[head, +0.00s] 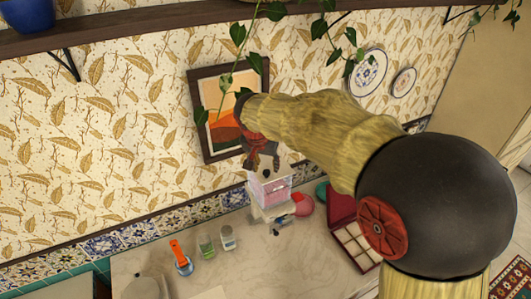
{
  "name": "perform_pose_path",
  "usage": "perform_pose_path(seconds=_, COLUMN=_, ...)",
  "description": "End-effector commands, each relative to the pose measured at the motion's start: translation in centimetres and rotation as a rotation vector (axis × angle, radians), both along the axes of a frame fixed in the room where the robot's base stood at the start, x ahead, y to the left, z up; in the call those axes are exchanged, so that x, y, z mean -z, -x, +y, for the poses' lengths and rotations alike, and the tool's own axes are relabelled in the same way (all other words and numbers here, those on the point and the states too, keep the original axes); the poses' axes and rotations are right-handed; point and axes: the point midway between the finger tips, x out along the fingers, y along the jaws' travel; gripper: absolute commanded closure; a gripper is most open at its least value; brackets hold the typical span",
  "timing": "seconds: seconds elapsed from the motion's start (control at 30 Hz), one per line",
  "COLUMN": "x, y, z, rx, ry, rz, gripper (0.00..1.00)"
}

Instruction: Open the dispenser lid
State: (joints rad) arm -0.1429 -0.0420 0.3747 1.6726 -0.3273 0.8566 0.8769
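A small white box with a pinkish-purple front (272,191), which looks like the dispenser, stands on the counter against the tiled wall edge. My gripper (262,164) points down just above the top of this box, close to its lid. The gripper is small and dark here. I cannot tell whether its fingers are apart, or whether they touch the lid. The lid's position is partly hidden by the gripper. My arm reaches in from the right and covers part of the wall behind.
Small jars (206,244) and an orange-handled item in a cup (182,262) stand left of the box. A red box with a divided tray (357,243) lies to the right. A framed picture (221,130) hangs behind my gripper. The counter front (265,265) is clear.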

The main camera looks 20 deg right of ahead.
Motion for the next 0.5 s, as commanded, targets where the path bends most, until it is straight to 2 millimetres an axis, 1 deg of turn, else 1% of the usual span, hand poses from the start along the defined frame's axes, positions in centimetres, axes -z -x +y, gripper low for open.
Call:
perform_pose_path(seconds=0.03, x=-0.7, y=-0.7, z=0.2, rx=0.011, ry=0.001, rz=0.003, gripper=0.61)
perform_pose_path(seconds=0.1, x=-0.8, y=-1.4, z=0.3, rx=0.024, ry=0.002, rz=0.000, gripper=0.61)
perform_pose_path(seconds=0.23, x=-0.5, y=-2.0, z=0.4, rx=0.035, ry=0.003, rz=0.001, gripper=0.61)
perform_pose_path(seconds=0.37, x=0.7, y=-2.4, z=0.1, rx=0.038, ry=0.003, rz=0.002, gripper=0.61)
perform_pose_path(seconds=0.5, x=2.7, y=-3.1, z=-0.3, rx=0.037, ry=0.003, rz=0.003, gripper=0.61)
